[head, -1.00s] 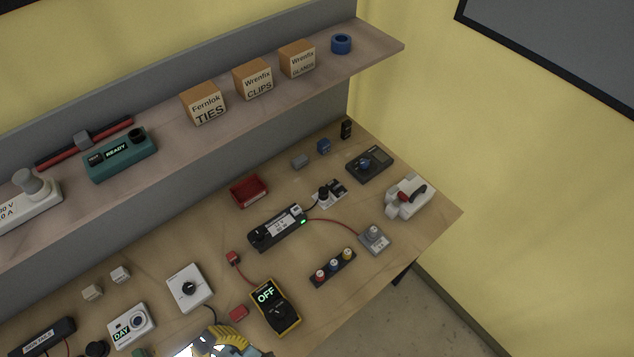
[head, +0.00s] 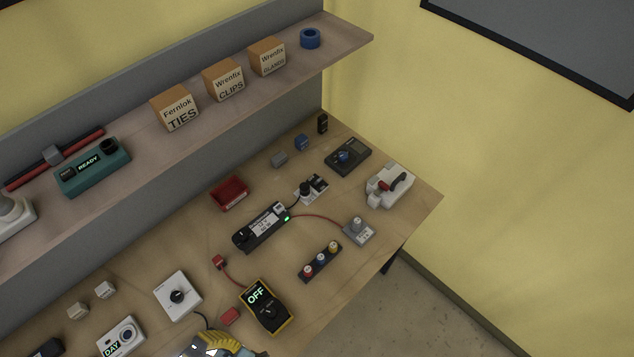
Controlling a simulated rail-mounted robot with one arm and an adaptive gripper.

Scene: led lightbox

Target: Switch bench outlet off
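What looks like the bench outlet, a small white block (head: 323,183), sits on the bench toward the back right in the head view. A black plug (head: 305,188) stands at its left end, and a dark lead runs from there toward the black power unit. The outlet's switch is too small to read, so I cannot tell its position.
The black power unit (head: 262,227) with a green light lies in front of the outlet. A red tray (head: 229,194) is to its left, a dark dial box (head: 348,157) to its right. The shelf (head: 215,120) overhangs the back left. A yellow meter (head: 267,306) reads OFF.

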